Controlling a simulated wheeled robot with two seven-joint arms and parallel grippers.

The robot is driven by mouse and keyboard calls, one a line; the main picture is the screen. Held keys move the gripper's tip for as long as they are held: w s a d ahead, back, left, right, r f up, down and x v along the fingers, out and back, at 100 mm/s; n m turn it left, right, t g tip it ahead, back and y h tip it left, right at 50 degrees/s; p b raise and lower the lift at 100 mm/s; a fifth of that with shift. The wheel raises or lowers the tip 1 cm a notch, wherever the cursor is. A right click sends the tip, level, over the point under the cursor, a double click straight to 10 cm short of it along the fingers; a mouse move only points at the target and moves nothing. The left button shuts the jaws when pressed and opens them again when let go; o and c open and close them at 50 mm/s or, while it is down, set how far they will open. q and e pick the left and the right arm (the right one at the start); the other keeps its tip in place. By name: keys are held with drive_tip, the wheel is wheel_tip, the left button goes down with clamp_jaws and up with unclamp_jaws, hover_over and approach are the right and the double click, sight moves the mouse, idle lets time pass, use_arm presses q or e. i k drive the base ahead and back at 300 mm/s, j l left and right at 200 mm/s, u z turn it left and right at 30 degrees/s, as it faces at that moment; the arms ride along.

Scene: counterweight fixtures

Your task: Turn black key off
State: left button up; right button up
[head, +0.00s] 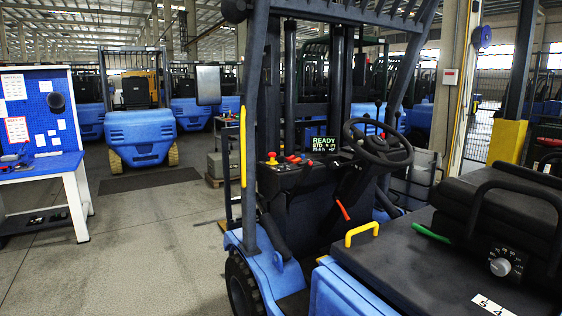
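The blue and black forklift (275,262) stands close in front of me. Its black dashboard (305,180) carries a red push button (272,156) on a yellow base and several small coloured levers (293,158). A display (324,144) with green text reading "READY" is lit above the dash. A black key cannot be picked out against the dark dash at this size. Neither of my grippers is in view.
A black steering wheel (378,142) sits right of the display. A dark front pillar (251,130) with a yellow handle (243,147) stands left of the dash. The seat (505,215) and a white dial (500,267) are at right.

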sight(280, 159)
drive_tip(key=i+j+z, duration=0.15)
drive_tip(key=i+j, duration=0.35)
drive_tip(key=i, duration=0.2)
drive_tip(key=i+j+z, duration=0.2)
drive_tip(key=i+j, duration=0.4)
drive_tip(key=i, duration=0.05)
